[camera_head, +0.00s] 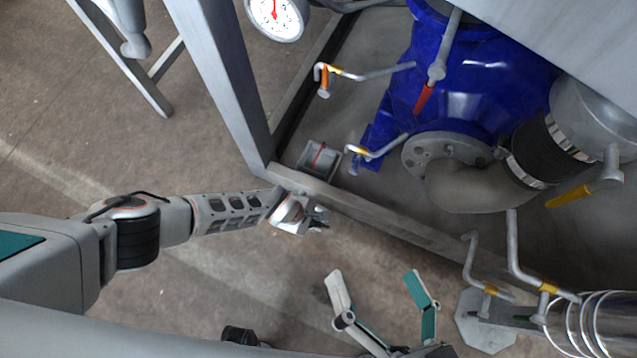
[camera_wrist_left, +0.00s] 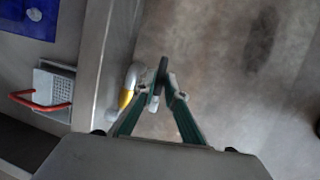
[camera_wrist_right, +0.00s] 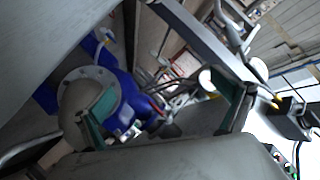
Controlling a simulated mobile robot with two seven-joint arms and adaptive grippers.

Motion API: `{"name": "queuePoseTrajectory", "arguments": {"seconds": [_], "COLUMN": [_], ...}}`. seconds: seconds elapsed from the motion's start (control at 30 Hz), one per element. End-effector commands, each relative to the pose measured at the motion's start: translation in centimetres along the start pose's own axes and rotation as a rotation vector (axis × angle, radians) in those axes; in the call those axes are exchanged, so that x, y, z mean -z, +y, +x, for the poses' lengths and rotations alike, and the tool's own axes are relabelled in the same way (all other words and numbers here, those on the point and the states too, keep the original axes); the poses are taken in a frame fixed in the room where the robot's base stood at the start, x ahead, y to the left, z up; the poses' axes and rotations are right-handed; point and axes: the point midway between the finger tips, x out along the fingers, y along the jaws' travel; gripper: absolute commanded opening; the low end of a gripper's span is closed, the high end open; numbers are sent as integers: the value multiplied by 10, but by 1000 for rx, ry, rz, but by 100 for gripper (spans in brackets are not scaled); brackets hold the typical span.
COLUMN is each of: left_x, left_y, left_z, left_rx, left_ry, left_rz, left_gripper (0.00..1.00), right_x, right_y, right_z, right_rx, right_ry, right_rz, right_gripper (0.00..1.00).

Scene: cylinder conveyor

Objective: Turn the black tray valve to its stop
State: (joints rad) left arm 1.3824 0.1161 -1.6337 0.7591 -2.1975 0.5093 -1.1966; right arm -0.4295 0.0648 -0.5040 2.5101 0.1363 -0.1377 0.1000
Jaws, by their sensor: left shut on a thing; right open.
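My left gripper (camera_head: 314,221) is at the near corner of the grey metal frame. In the left wrist view its fingers (camera_wrist_left: 163,92) are shut on a small black handle (camera_wrist_left: 162,67), which seems to be that of the tray valve. A pale bent pipe with a yellow band (camera_wrist_left: 127,92) shows just beside the fingers, next to the frame beam. In the head view the gripper hides most of this valve, so its turn angle cannot be told. My right gripper (camera_head: 378,278) is open and empty at the bottom, apart from everything.
The frame beam (camera_head: 400,225) runs beside my left gripper. Behind it are a blue machine body (camera_head: 480,75), a small grey box with a red handle (camera_head: 319,160) and several bent pipes with coloured levers. A gauge (camera_head: 276,15) is at the top.

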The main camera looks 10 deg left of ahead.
Motion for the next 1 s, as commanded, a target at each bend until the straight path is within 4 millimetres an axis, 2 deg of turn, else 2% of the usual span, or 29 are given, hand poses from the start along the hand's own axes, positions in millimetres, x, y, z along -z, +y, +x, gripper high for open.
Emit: {"name": "queuePoseTrajectory", "arguments": {"seconds": [0.33, 1.0], "left_x": [4, 7], "left_y": [1, 4], "left_z": [-8, -15], "left_rx": [-2, -2], "left_ry": [-166, -295], "left_rz": [-38, -59], "left_gripper": [0, 0], "right_x": [0, -1], "right_y": [-7, -9], "right_z": [4, 4], "right_rx": [-1, 3], "right_ry": [33, 35], "right_rz": [130, 144], "right_gripper": [100, 100]}}
